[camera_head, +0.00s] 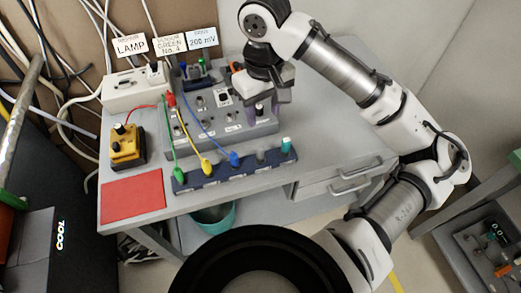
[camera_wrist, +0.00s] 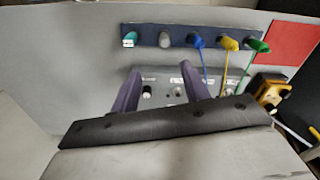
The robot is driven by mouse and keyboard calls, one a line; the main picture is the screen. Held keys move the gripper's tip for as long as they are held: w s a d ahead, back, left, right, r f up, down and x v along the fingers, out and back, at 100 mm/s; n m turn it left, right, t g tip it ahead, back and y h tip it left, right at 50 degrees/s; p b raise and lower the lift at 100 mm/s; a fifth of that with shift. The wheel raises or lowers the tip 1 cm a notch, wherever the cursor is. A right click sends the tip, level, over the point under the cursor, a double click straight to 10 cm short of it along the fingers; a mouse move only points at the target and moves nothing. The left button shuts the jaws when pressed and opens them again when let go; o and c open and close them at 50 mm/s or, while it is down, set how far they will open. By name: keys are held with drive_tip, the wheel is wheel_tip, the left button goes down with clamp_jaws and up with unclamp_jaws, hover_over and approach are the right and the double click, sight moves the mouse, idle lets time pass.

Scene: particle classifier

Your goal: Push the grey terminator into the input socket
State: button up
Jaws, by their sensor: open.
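A grey plug-like cylinder (camera_wrist: 165,40), which looks like the grey terminator, stands in the dark blue rack (camera_wrist: 148,29) between the teal and blue plugs. It also shows in the head view (camera_head: 261,157). My gripper (camera_wrist: 161,72) is open, with its two purple fingers spread over the grey instrument panel. Its fingertips point toward the rack but stay apart from the grey cylinder. The panel labels are too small to read, so I cannot identify the input socket.
Green (camera_head: 179,173), yellow (camera_head: 206,164) and blue (camera_head: 234,158) plugs with cables stand in the rack, beside a teal plug (camera_head: 286,145). A yellow box (camera_head: 127,146) and red mat (camera_head: 133,194) lie left. The table's right side is clear.

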sight(260, 147)
wheel_tip(260, 147, down, 8)
drive_tip(key=shift+r, duration=0.1)
drive_tip(key=shift+s+a+f+p, duration=0.1)
drive_tip(key=shift+f+p, duration=0.15)
drive_tip(key=shift+f, duration=0.65)
drive_tip(key=shift+s+a+f+p, duration=0.15)
drive_tip(key=shift+f+p, duration=0.1)
drive_tip(key=shift+f, duration=0.7)
drive_tip(key=shift+s+a+f+p, duration=0.1)
drive_tip(key=shift+f+p, duration=0.15)
drive_tip(key=shift+f, duration=0.65)
drive_tip(key=shift+c, duration=0.3)
clamp_jaws()
